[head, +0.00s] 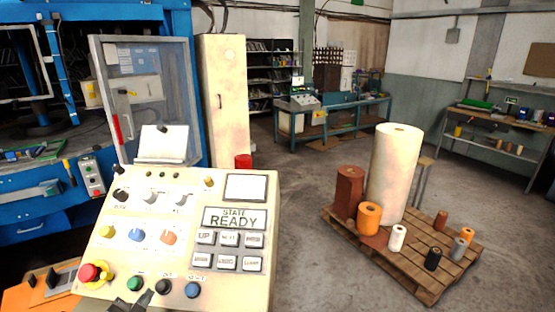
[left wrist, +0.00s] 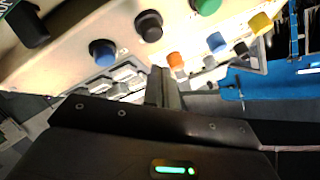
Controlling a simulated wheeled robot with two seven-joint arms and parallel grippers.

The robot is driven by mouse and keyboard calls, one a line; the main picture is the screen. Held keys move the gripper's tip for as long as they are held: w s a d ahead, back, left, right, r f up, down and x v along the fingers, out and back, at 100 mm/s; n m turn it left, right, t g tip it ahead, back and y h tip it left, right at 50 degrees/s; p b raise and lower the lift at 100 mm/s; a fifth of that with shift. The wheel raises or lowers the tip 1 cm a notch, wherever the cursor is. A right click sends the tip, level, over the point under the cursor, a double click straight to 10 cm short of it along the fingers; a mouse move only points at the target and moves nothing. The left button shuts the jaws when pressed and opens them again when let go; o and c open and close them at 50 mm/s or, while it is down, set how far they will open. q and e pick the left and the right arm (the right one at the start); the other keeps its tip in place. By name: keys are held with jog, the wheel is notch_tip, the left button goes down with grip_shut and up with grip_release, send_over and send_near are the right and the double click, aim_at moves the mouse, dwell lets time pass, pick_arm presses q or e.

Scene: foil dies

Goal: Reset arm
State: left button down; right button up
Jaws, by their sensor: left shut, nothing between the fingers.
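My left gripper (head: 133,303) is at the bottom edge of the head view, in front of the lower edge of the beige control panel (head: 225,280). In the left wrist view the gripper (left wrist: 162,75) has its fingers together, empty, close to the panel's button row. I cannot tell whether it touches the panel. The green button (head: 135,283), black button (head: 163,286) and blue button (head: 192,289) sit just above and right of it. A red emergency stop (head: 89,272) with a yellow collar is to its left. The display (head: 234,219) reads "STATE READY". My right gripper is not in view.
A pallet (head: 428,285) with a tall white roll (head: 394,175) and several smaller rolls stands on the right. A blue machine (head: 180,60) with a framed clear door (head: 150,100) is behind the panel. Workbenches (head: 335,120) stand farther back. The floor between panel and pallet is clear.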

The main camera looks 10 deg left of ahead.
pick_arm(q)
jog(key=s+d+f+n+g+h, duration=0.15)
jog(key=s+d+f+g, duration=0.25)
jog(key=s, duration=0.4)
jog(key=s+d+f+n+g, duration=0.2)
jog(key=s+d+f+g, duration=0.25)
jog(key=s, duration=0.25)
jog(key=s+d+f+n+g, duration=0.1)
jog(key=s+d+f+g, duration=0.2)
jog(key=s+d+f, duration=0.35)
jog(key=s+a+f+g+b, duration=0.1)
jog(key=s+f+b, duration=0.15)
jog(key=f, duration=1.35)
jog(key=s+a+f+g+b, duration=0.1)
jog(key=s+f+b, duration=0.15)
jog(key=f, duration=1.35)
jog(key=s+a+f+b, duration=0.2)
jog(key=s+f+b, duration=0.1)
jog(key=s+f, duration=1.1)
notch_tip(320, 180, down, 2)
jog(key=shift+s+g, duration=0.35)
